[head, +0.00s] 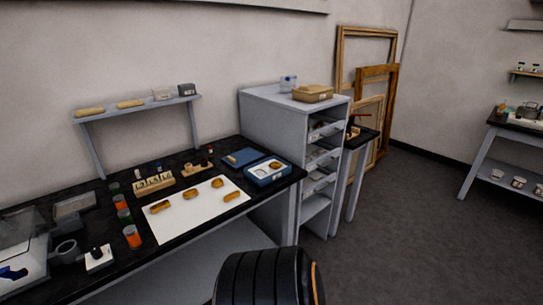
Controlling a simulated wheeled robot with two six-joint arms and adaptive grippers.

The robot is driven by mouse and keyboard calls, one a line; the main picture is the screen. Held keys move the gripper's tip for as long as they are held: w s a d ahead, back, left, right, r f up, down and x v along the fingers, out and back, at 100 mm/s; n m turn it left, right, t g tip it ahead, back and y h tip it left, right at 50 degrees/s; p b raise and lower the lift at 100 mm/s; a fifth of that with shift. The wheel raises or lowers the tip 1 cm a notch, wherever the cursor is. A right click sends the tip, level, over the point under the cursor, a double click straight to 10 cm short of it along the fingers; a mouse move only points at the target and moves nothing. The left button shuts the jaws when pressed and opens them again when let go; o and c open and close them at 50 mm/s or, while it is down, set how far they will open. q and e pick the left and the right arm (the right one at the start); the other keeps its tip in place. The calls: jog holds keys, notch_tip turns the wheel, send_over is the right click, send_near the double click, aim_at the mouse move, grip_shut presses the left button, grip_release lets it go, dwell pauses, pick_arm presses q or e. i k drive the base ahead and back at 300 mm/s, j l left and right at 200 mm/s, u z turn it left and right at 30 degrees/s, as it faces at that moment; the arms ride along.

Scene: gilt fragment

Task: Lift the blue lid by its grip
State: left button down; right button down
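A flat blue panel (241,157), which looks like the blue lid, lies on the black worktop near its back right. Its grip is too small to make out. Just in front and to the right of it stands an open blue box (251,177) with a pale inside and a small golden piece (274,167). I cannot tell whether the panel and the box touch. Neither my left nor my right gripper is in view.
A white sheet (180,221) with several golden pieces lies left of the box. A grey cabinet (262,115) rises beyond the worktop's right end.

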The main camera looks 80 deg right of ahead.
aim_at(239, 160)
jog(key=z, duration=2.5)
